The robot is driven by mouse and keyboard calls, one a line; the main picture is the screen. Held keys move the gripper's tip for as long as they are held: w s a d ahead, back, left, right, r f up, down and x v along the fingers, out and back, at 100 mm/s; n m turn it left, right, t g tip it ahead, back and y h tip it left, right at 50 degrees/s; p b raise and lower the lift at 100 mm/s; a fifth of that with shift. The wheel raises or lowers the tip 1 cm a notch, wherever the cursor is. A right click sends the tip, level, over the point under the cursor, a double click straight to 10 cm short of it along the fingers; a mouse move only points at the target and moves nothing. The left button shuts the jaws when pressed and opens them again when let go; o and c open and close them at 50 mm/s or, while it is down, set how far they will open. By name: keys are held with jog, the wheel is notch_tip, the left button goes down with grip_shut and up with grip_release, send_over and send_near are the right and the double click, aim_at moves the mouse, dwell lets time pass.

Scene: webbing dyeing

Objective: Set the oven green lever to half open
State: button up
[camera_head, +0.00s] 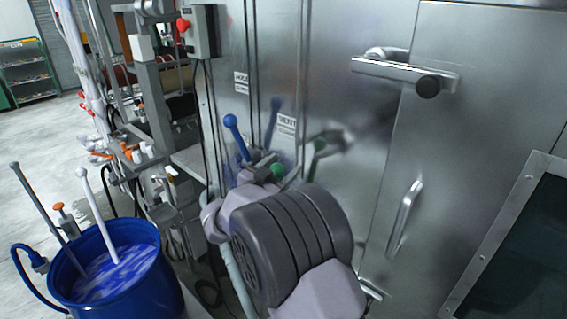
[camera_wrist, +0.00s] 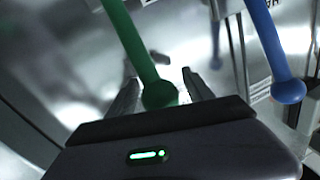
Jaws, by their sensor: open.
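The green lever (camera_wrist: 132,45) shows in the wrist view as a green rod with a round knob (camera_wrist: 160,94) at its end. The knob lies between the two fingers of my gripper (camera_wrist: 158,92), which is open; whether a finger touches it I cannot tell. In the head view, a green knob (camera_head: 278,171) shows just above my arm, and most of the lever and my gripper are hidden behind the arm. The oven (camera_head: 345,110) is a shiny metal cabinet that mirrors the levers.
A blue lever (camera_head: 236,135) stands close beside the green one; it also shows at right in the wrist view (camera_wrist: 262,40). A large door handle (camera_head: 400,72) sticks out at upper right. A blue tub (camera_head: 120,285) of blue liquid stands at lower left.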

jog(key=shift+w+d, duration=0.15)
jog(key=shift+w, duration=0.1)
jog(key=shift+c, duration=0.2)
grip_shut()
